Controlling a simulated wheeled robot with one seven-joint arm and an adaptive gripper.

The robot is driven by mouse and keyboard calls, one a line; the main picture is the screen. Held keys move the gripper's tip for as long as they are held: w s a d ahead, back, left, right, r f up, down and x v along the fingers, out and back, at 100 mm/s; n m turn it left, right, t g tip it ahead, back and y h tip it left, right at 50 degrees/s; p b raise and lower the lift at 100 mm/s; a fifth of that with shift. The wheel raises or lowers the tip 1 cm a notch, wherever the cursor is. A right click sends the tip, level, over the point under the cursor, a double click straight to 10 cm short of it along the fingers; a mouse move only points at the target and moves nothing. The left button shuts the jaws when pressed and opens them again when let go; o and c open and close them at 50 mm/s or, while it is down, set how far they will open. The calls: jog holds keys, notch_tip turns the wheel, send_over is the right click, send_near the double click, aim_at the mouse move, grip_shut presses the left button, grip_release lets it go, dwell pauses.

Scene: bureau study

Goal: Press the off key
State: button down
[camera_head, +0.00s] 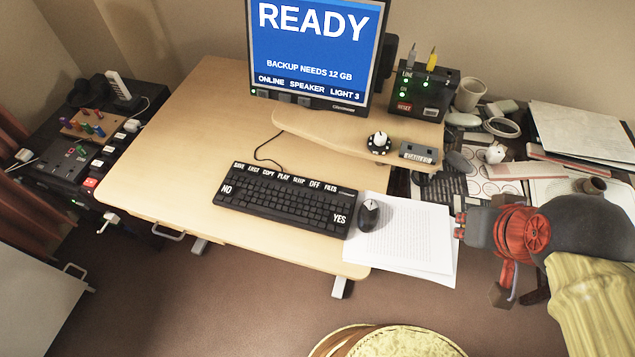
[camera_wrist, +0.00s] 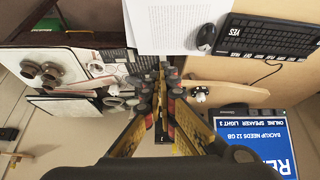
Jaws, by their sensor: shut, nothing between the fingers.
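The black keyboard (camera_head: 285,208) lies on the wooden desk. Its back row has white-lettered keys, with the OFF key (camera_head: 315,184) between SLEEP and FILES. Larger NO and YES labels show at its left and right ends. The keyboard also shows in the wrist view (camera_wrist: 258,42) at the upper right, where I cannot single out the OFF key. My gripper (camera_head: 459,225) is shut and empty, to the right of the keyboard and mouse, near the paper's right edge. In the wrist view its closed fingers (camera_wrist: 161,92) point toward the paper, apart from the keyboard.
A mouse (camera_head: 369,215) sits on white paper (camera_head: 410,238) right of the keyboard. A monitor (camera_head: 312,55) reading READY stands behind, with a raised shelf (camera_head: 330,139) before it. A cluttered side table is at right. The desk left of the keyboard is clear.

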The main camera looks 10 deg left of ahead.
jog(key=w+a+r+n+t+p, duration=0.1)
jog(key=w+n+p, duration=0.3)
jog(key=w, duration=0.6)
jog(key=w+a+r+n+t+p, duration=0.1)
jog(key=w+a+n+p, duration=0.3)
jog(key=w, duration=0.6)
jog(key=w+a+f+n+y+p, duration=0.1)
jog(key=w+a+f+n+p, duration=0.1)
jog(key=w+a+n+p, duration=0.3)
jog(key=n+g+y+p, duration=0.4)
jog(key=n+y+p, duration=0.4)
jog(key=n, duration=0.1)
send_over(314, 187)
notch_tip(314, 187, down, 14)
jog(key=shift+a+r, duration=0.1)
notch_tip(314, 187, down, 9)
jog(key=b, duration=0.8)
jog(key=shift+r, duration=0.15)
